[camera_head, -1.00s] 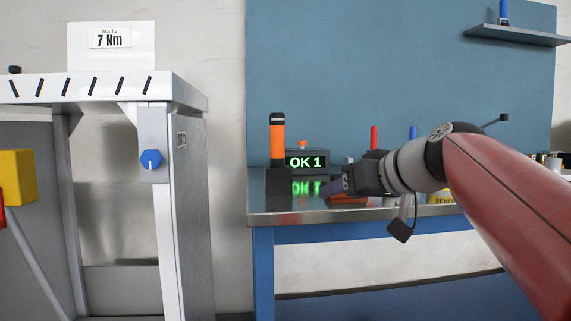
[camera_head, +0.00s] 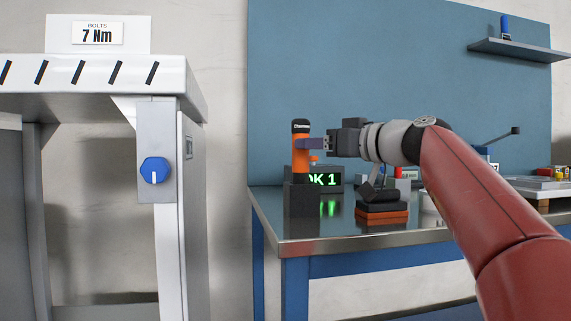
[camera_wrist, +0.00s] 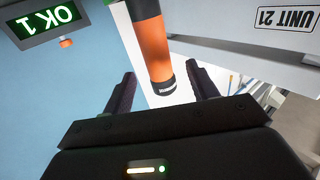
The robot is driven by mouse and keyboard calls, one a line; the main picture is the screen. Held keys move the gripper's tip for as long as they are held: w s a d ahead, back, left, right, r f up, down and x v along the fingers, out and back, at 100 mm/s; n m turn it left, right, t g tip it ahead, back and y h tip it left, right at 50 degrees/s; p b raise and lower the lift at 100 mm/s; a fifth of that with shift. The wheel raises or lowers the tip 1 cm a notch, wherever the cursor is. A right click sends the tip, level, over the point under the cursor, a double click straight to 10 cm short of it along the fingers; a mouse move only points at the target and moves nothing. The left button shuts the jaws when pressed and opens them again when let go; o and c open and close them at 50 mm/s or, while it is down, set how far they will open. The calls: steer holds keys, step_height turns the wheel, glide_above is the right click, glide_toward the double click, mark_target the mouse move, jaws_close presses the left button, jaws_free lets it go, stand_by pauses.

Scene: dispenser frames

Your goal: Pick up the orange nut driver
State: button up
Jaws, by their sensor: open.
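The orange nut driver (camera_head: 301,165) has a black cap and stands upright in a black holder (camera_head: 302,200) at the left end of the metal workbench. In the wrist view the orange nut driver (camera_wrist: 153,50) lies between the two dark fingers, its capped end pointing toward the palm. My gripper (camera_head: 310,144) reaches in from the right at the height of the driver's upper part. In the wrist view my gripper (camera_wrist: 163,90) is open, with a gap visible on each side of the driver. One finger partly covers the driver in the head view.
A display box reading "OK 1" (camera_head: 330,180) with an orange knob stands right behind the holder. An orange and black stack (camera_head: 382,213) sits on the bench (camera_head: 330,246) below my arm. A white stand with a blue knob (camera_head: 154,170) is at left, across a gap.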

steer(key=shift+p+x, duration=0.3)
steer(key=shift+x, duration=0.7)
steer(key=x, duration=0.1)
steer(key=p+x, duration=0.1)
steer(key=x, duration=0.3)
steer(key=shift+w+f+p, duration=0.2)
steer(key=shift+f+p, duration=0.05)
steer(key=shift+p, duration=0.1)
steer(key=c, duration=1.3)
